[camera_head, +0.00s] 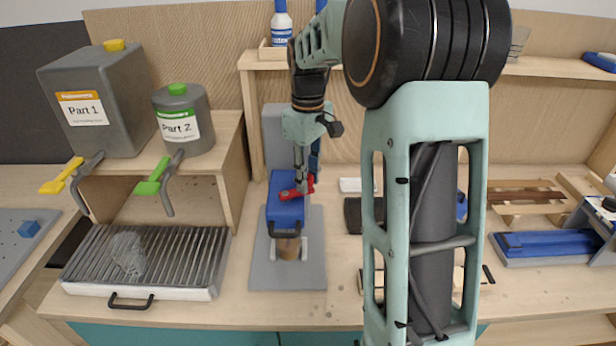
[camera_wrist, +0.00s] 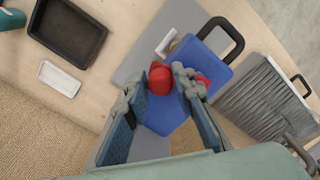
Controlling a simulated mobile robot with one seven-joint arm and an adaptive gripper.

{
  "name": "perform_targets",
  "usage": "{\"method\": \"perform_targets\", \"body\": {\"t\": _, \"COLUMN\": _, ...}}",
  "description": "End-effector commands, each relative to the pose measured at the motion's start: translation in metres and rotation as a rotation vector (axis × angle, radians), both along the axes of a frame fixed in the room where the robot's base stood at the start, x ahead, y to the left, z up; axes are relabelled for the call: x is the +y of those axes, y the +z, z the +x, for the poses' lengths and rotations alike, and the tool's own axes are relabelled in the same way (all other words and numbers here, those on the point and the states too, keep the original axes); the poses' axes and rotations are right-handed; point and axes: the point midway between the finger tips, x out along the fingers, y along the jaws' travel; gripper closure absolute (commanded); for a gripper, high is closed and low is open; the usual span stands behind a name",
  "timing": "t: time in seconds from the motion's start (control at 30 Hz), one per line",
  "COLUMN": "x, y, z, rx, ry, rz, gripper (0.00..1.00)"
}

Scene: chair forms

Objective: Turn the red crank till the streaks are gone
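The red crank (camera_head: 292,193) is on top of a blue mixer box (camera_head: 286,212) standing on a grey base plate. In the wrist view the red crank knob (camera_wrist: 160,78) lies between the fingertips of my gripper (camera_wrist: 158,88). The right finger is close against the knob and hides part of the crank arm; a gap shows on the left side, so the fingers look open around it. My gripper comes down from above in the head view (camera_head: 305,180). A brownish cup (camera_head: 288,248) sits under the front of the mixer. Its contents and any streaks are too small to tell.
A grey Part 1 container (camera_head: 95,140) and a Part 2 container (camera_head: 190,145) stand on a wooden shelf at left. A slatted metal tray (camera_head: 185,292) lies below them. A black tray (camera_wrist: 68,30) and a white dish (camera_wrist: 60,78) lie beside the mixer. My arm hides the bench right of centre.

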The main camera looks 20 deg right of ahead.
Motion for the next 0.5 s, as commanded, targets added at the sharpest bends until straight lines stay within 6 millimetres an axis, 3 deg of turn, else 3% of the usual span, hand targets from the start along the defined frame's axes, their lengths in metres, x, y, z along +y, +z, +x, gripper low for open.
{"method": "perform_targets", "body": {"t": 0.1, "x": 0.0, "y": 0.0, "z": 0.0, "rx": 0.0, "ry": 0.0, "rz": 0.0, "gripper": 0.63}}
{"method": "perform_targets", "body": {"t": 0.37, "x": 0.0, "y": 0.001, "z": 0.0, "rx": 0.0, "ry": -0.001, "rz": 0.0, "gripper": 0.63}}
{"method": "perform_targets", "body": {"t": 0.5, "x": 0.0, "y": 0.012, "z": 0.0, "rx": -0.001, "ry": -0.001, "rz": 0.0, "gripper": 0.63}}
